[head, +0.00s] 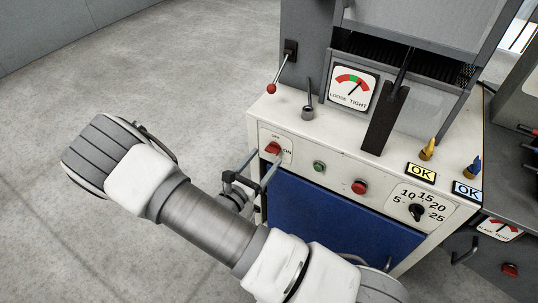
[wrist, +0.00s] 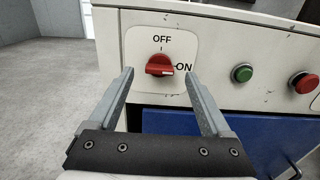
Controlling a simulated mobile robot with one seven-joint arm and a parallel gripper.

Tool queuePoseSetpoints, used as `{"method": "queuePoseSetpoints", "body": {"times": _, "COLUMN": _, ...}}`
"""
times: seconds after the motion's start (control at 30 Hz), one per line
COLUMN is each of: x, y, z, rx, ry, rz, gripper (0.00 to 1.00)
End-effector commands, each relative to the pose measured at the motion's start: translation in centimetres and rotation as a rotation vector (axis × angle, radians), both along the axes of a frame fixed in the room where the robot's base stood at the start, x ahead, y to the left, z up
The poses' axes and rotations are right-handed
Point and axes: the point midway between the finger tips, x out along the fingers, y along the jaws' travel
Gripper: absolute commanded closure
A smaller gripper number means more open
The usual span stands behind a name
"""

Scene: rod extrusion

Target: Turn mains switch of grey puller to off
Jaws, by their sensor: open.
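The red mains switch (head: 272,148) sits on a white plate at the upper left of the front panel of the grey puller (head: 400,165). In the wrist view the red switch knob (wrist: 159,65) has its white mark pointing right, toward ON; OFF is printed above it. My gripper (head: 262,167) is in front of the panel, just below the switch in the head view. In the wrist view my gripper (wrist: 159,80) is open, with one finger on each side of the knob and a little below it. I cannot tell whether the fingers touch anything.
To the right of the switch are a green button (head: 319,166) and a red button (head: 359,187), then a dial (head: 417,211). A lever with a red ball (head: 272,88) stands above. A blue panel (head: 330,222) lies below. Open floor (head: 180,75) is to the left.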

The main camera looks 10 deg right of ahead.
Motion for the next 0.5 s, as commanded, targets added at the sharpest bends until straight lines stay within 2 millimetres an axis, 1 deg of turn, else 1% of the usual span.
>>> {"method": "queuePoseSetpoints", "body": {"times": 0.03, "x": 0.5, "y": -0.7, "z": -0.1, "rx": 0.001, "ry": -0.001, "rz": -0.003, "gripper": 0.18}}
{"method": "queuePoseSetpoints", "body": {"times": 0.1, "x": 1.3, "y": -1.3, "z": -0.1, "rx": 0.001, "ry": -0.001, "rz": -0.002, "gripper": 0.18}}
{"method": "queuePoseSetpoints", "body": {"times": 0.2, "x": 1.9, "y": -1.9, "z": -0.1, "rx": 0.001, "ry": 0.0, "rz": 0.0, "gripper": 0.18}}
{"method": "queuePoseSetpoints", "body": {"times": 0.33, "x": 2.4, "y": -2.4, "z": 0.0, "rx": 0.002, "ry": -0.001, "rz": -0.001, "gripper": 0.18}}
{"method": "queuePoseSetpoints", "body": {"times": 0.5, "x": 2.4, "y": -2.4, "z": 0.0, "rx": 0.001, "ry": 0.0, "rz": 0.0, "gripper": 0.18}}
